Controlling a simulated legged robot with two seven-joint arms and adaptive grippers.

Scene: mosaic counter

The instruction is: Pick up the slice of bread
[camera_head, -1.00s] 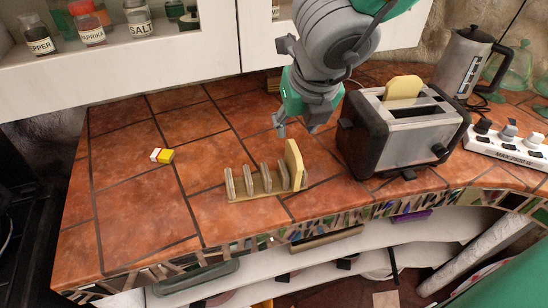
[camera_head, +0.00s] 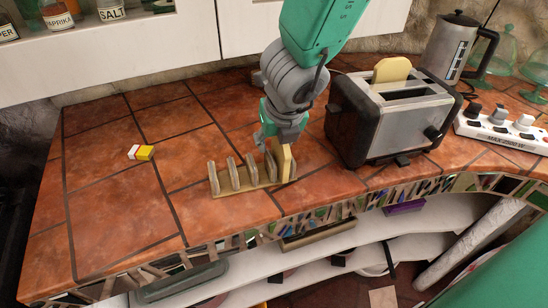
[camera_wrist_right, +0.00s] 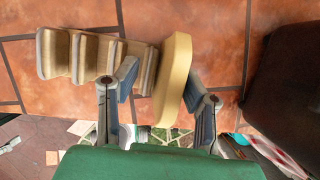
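A pale yellow slice of bread (camera_head: 285,161) stands upright in the right end of a wooden toast rack (camera_head: 226,192) on the counter. My right gripper (camera_head: 277,138) is just above and around it. In the right wrist view the slice (camera_wrist_right: 172,78) stands between the two open fingers of my right gripper (camera_wrist_right: 162,82), with a gap visible on the left finger's side. Whether the right finger touches it is hard to tell. A second slice (camera_head: 392,69) sticks up from the toaster (camera_head: 371,136). My left gripper is out of view.
The toaster stands close to the right of the rack. A yellow and white block (camera_head: 141,153) lies on the counter's left, with bare tiles around it. A kettle (camera_head: 448,47) and a power strip (camera_head: 508,133) are at the right. The counter's mosaic front edge is near the rack.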

